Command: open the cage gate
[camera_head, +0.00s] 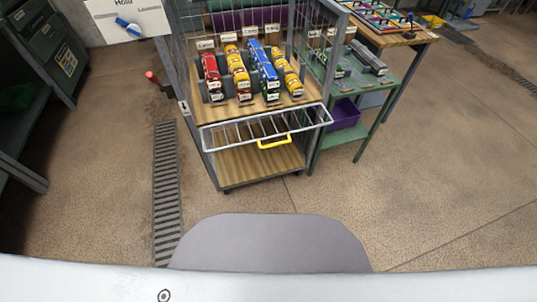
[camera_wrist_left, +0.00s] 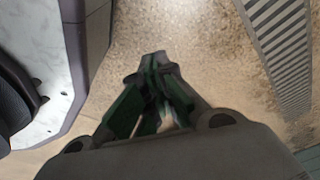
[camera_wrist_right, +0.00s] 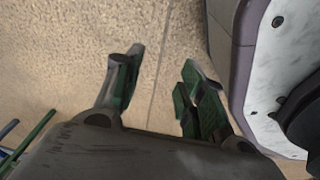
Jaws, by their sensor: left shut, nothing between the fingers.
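The cage (camera_head: 258,164) is a tall metal-framed cart with wire sides and wooden shelves, in the upper middle of the head view. A pale barred gate (camera_head: 232,132) with a yellow handle (camera_head: 275,142) sits across the lower front of the cage. It looks tipped outward, below the shelf of coloured rolls. Neither gripper shows in the head view. My left gripper (camera_wrist_left: 155,62) is shut and empty above the floor beside a drain grate. My right gripper (camera_wrist_right: 163,62) is open and empty above bare floor. Both are away from the gate.
A green table (camera_head: 345,84) with a purple bin (camera_head: 346,113) stands close on the right. The floor before the cage is clear.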

